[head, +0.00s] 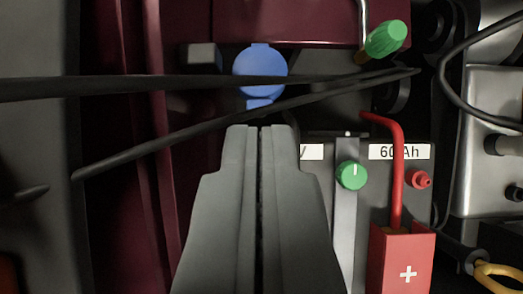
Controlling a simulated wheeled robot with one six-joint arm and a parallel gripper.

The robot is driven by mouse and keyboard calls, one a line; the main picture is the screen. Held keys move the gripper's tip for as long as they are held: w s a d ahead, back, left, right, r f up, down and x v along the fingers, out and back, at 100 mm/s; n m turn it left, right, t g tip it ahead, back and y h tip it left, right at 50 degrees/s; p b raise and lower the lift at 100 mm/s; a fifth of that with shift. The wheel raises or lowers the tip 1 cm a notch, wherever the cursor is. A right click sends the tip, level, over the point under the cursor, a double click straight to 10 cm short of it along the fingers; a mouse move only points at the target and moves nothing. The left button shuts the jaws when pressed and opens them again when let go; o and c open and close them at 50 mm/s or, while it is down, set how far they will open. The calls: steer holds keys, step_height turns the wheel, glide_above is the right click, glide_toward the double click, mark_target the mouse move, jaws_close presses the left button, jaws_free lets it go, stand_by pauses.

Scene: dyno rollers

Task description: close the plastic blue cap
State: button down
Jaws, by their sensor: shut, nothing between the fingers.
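The blue plastic cap (262,62) is round and lies beyond my fingertips, a little above the picture's middle. A black cable crosses its lower part. A small blue piece (259,103) shows just below that cable, between the cap and my gripper. My gripper (259,128) comes in from the bottom, its two grey fingers together and empty. Its tips end just short of the small blue piece in the picture. I cannot tell whether the cap is open or closed, or whether the tips touch anything.
Two black cables (150,86) cross from the left in front of the cap. A green knob (351,176), a red cable (396,170) and a red plus-marked block (403,262) stand to the right. A green-handled part (386,39) is at upper right. Dark red bodywork (290,22) lies behind.

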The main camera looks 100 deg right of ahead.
glide_above(260, 110)
step_height(260, 110, down, 5)
steer(key=shift+d+f, duration=0.1)
steer(key=shift+d, duration=0.05)
steer(key=shift+s+d+f, duration=0.1)
steer(key=shift+d+f, duration=0.1)
steer(key=shift+f, duration=1)
steer(key=shift+d+f, duration=0.15)
steer(key=shift+f, duration=0.7)
steer(key=shift+s, duration=0.1)
steer(key=shift+s+d+f+y, duration=0.1)
steer(key=shift+d+f+y, duration=0.3)
steer(key=shift+f+y, duration=0.15)
steer(key=shift+d+f, duration=0.25)
steer(key=shift+f, duration=0.05)
steer(key=shift+r, duration=0.2)
